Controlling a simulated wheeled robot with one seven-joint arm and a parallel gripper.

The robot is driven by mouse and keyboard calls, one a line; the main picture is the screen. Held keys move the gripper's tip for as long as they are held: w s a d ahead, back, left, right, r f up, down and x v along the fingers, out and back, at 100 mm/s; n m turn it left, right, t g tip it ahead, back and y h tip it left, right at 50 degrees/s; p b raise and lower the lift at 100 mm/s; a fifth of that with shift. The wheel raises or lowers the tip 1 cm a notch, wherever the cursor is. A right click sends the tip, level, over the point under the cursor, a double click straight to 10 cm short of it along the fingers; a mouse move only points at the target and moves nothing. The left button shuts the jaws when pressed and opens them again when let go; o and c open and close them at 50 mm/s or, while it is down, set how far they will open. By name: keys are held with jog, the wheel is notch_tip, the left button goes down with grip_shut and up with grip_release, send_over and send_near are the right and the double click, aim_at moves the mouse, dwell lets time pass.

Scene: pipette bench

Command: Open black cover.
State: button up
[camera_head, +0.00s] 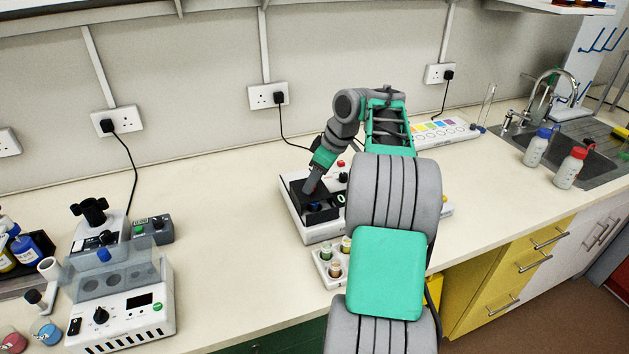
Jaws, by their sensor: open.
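My gripper (309,186) points down at the cover from above and is open. Its fingertips are at or very near the cover; I cannot tell whether they touch. My arm hides the right part of the device. I cannot tell for sure how far the cover is raised.
A small white rack with vials (336,268) stands in front of the device. A white machine with a clear lid (122,318) is at the left. Wash bottles (537,147) stand near the sink at the right. The counter (235,235) left of the device is clear.

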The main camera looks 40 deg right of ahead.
jog(key=shift+c, duration=0.5)
grip_shut()
dwell(0.8)
